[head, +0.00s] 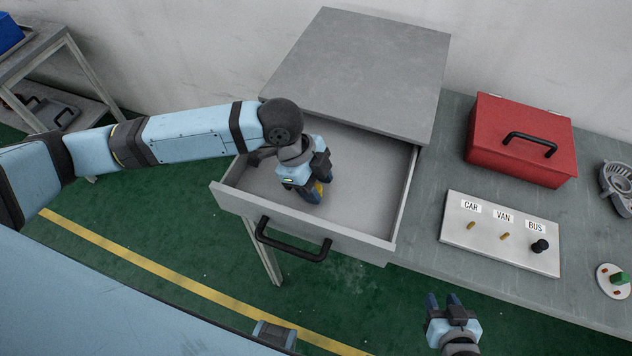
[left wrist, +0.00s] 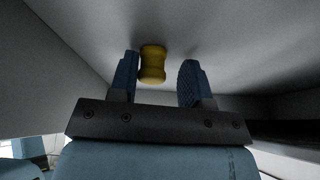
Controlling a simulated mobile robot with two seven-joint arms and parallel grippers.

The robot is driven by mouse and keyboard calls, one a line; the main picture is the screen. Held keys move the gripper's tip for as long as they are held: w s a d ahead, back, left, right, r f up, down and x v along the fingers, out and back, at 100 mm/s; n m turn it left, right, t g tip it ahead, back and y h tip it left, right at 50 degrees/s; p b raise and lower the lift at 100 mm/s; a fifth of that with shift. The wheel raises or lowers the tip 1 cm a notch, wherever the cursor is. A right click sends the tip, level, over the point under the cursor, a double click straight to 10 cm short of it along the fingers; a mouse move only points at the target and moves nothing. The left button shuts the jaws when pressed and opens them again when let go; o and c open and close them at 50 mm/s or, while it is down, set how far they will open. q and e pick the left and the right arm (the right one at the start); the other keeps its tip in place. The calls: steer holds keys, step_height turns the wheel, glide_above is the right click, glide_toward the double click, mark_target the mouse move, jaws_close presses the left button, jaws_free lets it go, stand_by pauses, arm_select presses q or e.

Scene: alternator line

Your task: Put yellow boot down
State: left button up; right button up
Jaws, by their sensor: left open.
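The yellow boot (left wrist: 152,64) is a small waisted piece on the floor of the open drawer (head: 350,180). In the left wrist view it sits between the fingers of my left gripper (left wrist: 159,72), close to the left finger and clear of the right one. In the head view only a bit of the boot (head: 319,188) shows beside the left gripper (head: 313,195), which reaches down into the drawer and hides the rest. The left gripper is open. My right gripper (head: 443,299) is empty, with its fingers apart, in front of the bench edge.
A grey cabinet top (head: 365,65) lies behind the drawer, whose black handle (head: 292,240) faces the front.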

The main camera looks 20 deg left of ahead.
arm_select(q)
steer(key=shift+s+a+f, duration=0.1)
steer(key=shift+s+f, duration=0.3)
steer(key=shift+f, duration=0.4)
steer(key=shift+r, duration=0.3)
steer(key=w+v, duration=0.1)
steer(key=v, duration=1.2)
steer(key=shift+d+r+b, duration=0.15)
steer(key=shift+d+b, duration=0.15)
steer(key=shift+b, duration=0.1)
